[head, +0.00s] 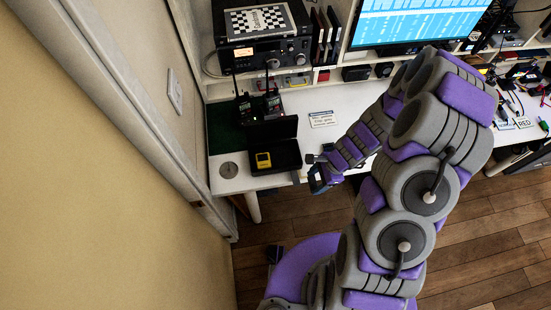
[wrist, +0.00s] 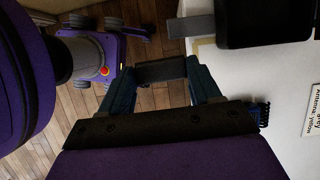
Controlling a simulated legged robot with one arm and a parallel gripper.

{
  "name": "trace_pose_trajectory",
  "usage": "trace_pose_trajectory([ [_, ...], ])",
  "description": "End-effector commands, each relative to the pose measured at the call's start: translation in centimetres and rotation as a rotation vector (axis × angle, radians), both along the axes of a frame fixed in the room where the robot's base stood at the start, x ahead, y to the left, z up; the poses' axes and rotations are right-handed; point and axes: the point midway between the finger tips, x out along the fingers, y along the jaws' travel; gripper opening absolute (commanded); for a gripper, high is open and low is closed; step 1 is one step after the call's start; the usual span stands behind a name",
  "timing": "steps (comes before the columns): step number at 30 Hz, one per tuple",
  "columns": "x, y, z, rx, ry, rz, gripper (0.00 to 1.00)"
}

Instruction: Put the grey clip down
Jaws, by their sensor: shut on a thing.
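My gripper (head: 318,180) is at the front edge of the white desk, just right of the open black case (head: 275,155). In the wrist view my gripper (wrist: 160,85) has its two blue fingers closed on a dark grey block, which I take as the grey clip (wrist: 161,70). The clip is held over the wooden floor, off the desk. In the head view the clip is too small and covered to tell apart. The case also shows at the top of the wrist view (wrist: 260,25). A yellow device (head: 263,160) lies in the case.
A flat grey piece (wrist: 191,27) juts from beside the case past the desk edge. Handheld radios (head: 258,106) stand behind the case. A printed label card (head: 322,119) lies on the desk (head: 315,103), with bare surface around it. A wall closes off the left side.

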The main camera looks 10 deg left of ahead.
Motion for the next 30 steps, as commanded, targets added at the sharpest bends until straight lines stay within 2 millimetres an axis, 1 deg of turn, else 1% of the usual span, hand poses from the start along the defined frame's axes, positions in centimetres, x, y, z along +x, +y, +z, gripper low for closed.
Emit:
trace_pose_trajectory([
  [2,-0.4,0.2,-0.2,0.001,0.002,-0.014,0.34],
  [5,0.5,0.6,-0.4,0.002,-0.002,-0.018,0.34],
  [11,4.3,3.2,-0.9,0.004,-0.006,-0.016,0.34],
  [16,7.6,5.9,-1.3,0.002,-0.007,-0.015,0.34],
  [21,10.2,8.2,-1.6,0.003,-0.003,-0.016,0.34],
  [24,11.1,8.8,-1.7,0.001,-0.003,-0.018,0.34],
  [30,12.0,9.4,-1.6,0.005,-0.004,-0.019,0.34],
])
